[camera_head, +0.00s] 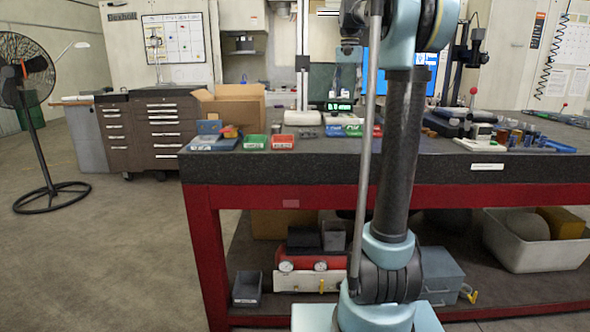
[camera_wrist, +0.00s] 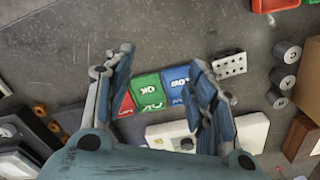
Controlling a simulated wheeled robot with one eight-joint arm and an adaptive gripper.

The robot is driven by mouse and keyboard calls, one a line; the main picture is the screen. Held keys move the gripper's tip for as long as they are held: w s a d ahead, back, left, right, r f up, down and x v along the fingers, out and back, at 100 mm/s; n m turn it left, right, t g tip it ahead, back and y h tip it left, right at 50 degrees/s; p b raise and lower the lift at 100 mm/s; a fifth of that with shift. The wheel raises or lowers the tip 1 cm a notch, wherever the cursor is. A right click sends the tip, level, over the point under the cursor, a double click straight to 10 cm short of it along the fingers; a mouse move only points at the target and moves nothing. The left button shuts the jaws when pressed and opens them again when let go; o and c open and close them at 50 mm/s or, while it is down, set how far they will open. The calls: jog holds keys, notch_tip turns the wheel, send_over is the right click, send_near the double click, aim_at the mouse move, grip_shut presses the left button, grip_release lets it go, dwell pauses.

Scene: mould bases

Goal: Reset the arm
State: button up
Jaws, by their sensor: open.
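My gripper (camera_wrist: 162,75) is open and empty in the wrist view, its two grey-blue fingers spread apart above the dark stone tabletop (camera_wrist: 60,60). Between and beyond the fingers lie small flat trays: a red one (camera_wrist: 127,106), a green one marked OK (camera_wrist: 149,92) and a blue one (camera_wrist: 176,78). The fingers partly cover the red and blue trays. In the head view my gripper (camera_head: 346,78) hangs above the back of the bench, in front of a dark green panel, and its fingertips are small there.
The red-framed bench (camera_head: 350,196) stands ahead. A cardboard box (camera_head: 235,105) and coloured trays (camera_head: 283,142) sit at its left; a stand and several small parts (camera_head: 515,135) sit at its right. A fan (camera_head: 35,100) stands on open floor at far left.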

jog(key=s+f+n+t, duration=0.2)
jog(key=s+f+n, duration=0.4)
jog(key=s+f, duration=3.1)
jog(key=shift+s+f, duration=0.15)
jog(key=shift+f, duration=0.65)
